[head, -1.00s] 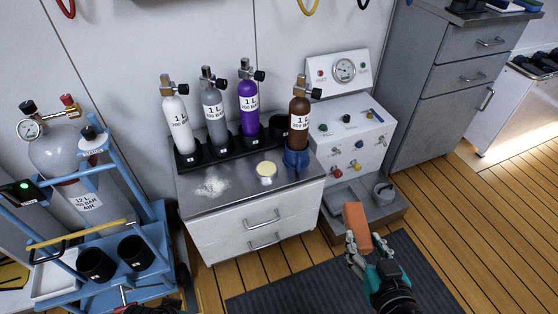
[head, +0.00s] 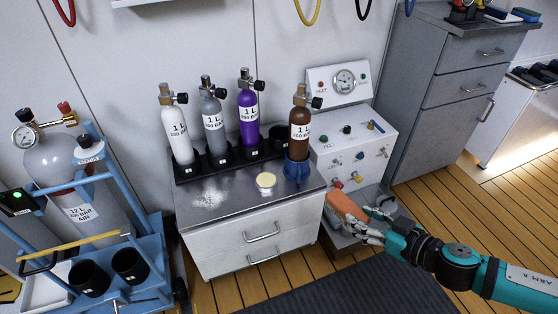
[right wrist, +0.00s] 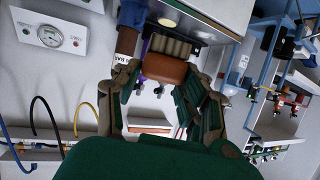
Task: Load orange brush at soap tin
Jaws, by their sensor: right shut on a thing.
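The orange brush (head: 346,208) is held by my right gripper (head: 364,222), just off the right front corner of the cabinet. In the right wrist view the brush's block (right wrist: 164,68) sits between the fingers (right wrist: 160,90), with its pale bristles (right wrist: 168,46) pointing away from the palm. The soap tin (head: 266,181), round with a pale yellow top, stands on the cabinet top, left of the brush and apart from it. Part of it shows at the top of the right wrist view (right wrist: 167,20). My left gripper is not in view.
On the metal cabinet top (head: 240,212), a brown cylinder (head: 299,133) stands in a blue holder (head: 297,170) right of the tin. White, grey and purple cylinders stand behind in a black rack (head: 215,162). A white powdery patch (head: 210,197) lies to the left. A gauge panel (head: 345,150) stands right.

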